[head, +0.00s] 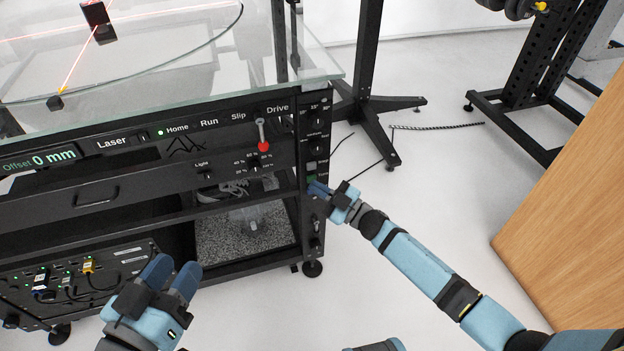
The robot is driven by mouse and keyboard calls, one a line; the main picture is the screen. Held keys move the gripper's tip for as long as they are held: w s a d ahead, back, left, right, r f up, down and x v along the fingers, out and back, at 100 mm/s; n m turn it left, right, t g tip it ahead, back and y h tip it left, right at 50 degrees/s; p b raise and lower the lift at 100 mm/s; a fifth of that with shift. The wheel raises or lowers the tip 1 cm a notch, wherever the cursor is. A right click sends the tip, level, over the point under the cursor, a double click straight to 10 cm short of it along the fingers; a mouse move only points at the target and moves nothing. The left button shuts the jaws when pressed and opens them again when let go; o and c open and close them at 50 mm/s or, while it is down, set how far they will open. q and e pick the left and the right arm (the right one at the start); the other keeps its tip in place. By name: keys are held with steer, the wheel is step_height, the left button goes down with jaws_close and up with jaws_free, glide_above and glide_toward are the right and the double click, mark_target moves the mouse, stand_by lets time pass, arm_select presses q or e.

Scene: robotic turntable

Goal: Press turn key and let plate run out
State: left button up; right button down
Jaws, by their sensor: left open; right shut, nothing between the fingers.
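The turntable's round clear plate (165,30) lies at the upper left, crossed by red laser lines, with a black block (98,22) on it. The narrow key column (316,135) is at the right end of the front panel, with knobs and small keys, some greenish. My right gripper (318,189) is shut and empty, its tips at the lower keys of this column. It partly covers them; I cannot tell whether it touches or presses a key. My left gripper (173,273) is open and empty in front of the cabinet's lower shelf.
The panel shows a lit green Home light (160,132), an offset of 0 mm (53,158) and a red-knobbed lever (263,146) under Drive. A glass top (300,72) overhangs the panel. Black stands (372,110) are behind, and a wooden panel (570,220) is at right. Floor between is largely clear.

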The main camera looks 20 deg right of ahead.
steer(key=shift+w, duration=0.5)
stand_by(0.7)
stand_by(0.3)
steer(key=shift+s+p, duration=0.45)
steer(key=shift+s, duration=0.4)
steer(key=shift+s+d+p, duration=0.1)
steer(key=shift+s+p, duration=1.25)
steer(key=shift+s, duration=1.2)
stand_by(3.1)
